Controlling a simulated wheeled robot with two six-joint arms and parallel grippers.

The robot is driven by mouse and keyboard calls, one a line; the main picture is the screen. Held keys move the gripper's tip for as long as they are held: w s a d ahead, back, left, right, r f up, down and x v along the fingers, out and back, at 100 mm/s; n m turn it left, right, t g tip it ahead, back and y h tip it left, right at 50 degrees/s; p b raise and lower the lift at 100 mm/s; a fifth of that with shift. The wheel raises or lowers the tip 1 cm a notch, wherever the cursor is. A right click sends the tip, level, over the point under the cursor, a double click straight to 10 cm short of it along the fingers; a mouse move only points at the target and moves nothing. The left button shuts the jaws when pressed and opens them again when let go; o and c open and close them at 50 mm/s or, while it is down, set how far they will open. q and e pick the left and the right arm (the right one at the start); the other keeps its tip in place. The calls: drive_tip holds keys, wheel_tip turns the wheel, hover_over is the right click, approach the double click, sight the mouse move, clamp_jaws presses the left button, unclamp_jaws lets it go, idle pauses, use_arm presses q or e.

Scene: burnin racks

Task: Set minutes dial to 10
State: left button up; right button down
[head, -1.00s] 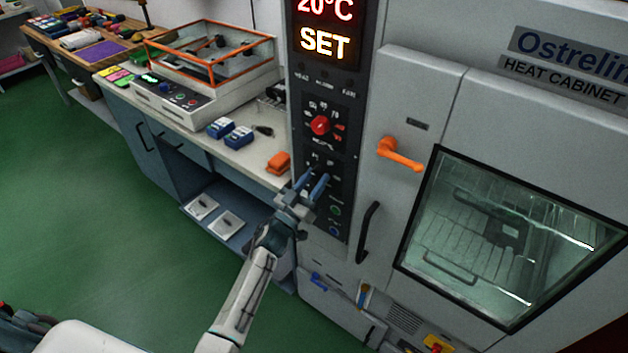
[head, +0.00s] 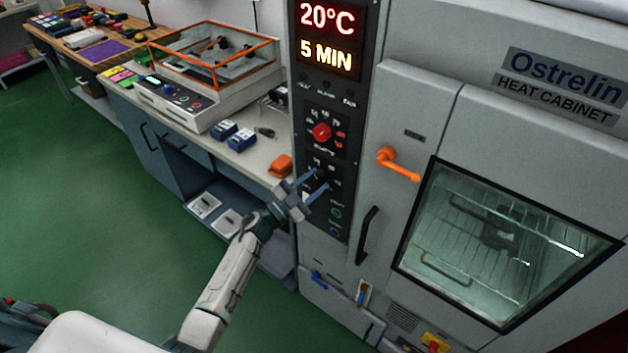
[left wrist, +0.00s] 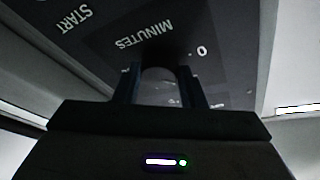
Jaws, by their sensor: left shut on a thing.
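The heat cabinet's dark control panel (head: 343,185) is in the middle of the head view. Its display (head: 327,35) reads 20°C and 5 MIN. My left gripper (head: 318,186) is at the lower dial, below the red knob. In the left wrist view, the fingers (left wrist: 159,75) are shut on the dark minutes dial (left wrist: 163,50), beside the upside-down word MINUTES. The dial is mostly hidden by the fingers and shadow, so its pointer cannot be read. A 0 mark shows to its right. My right gripper is not in view.
The red knob (head: 321,132) sits just above my left gripper. An orange handle (head: 398,164) and a black door handle (head: 368,233) stick out to the right. The side bench (head: 262,150) with an orange item (head: 280,166) is close on the left.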

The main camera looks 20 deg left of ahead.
use_arm(q)
drive_tip(key=shift+a+r+m+g+h+p, duration=0.1)
drive_tip(key=shift+m+g+h+p, duration=0.4)
drive_tip(key=shift+m, duration=1.2)
drive_tip(key=shift+m+g, duration=0.3)
drive_tip(key=shift+g, duration=0.1)
drive_tip(key=o, duration=1)
drive_tip(key=shift+s+a+f, duration=0.25)
drive_tip(key=shift+s+a, duration=0.05)
drive_tip(key=shift+s, duration=0.05)
drive_tip(key=b+v, duration=0.1)
drive_tip(key=v, duration=0.4)
drive_tip(key=b+v, duration=0.2)
drive_tip(key=v, duration=0.2)
drive_tip(key=shift+s+a+r, duration=0.15)
drive_tip(key=shift+s, duration=0.25)
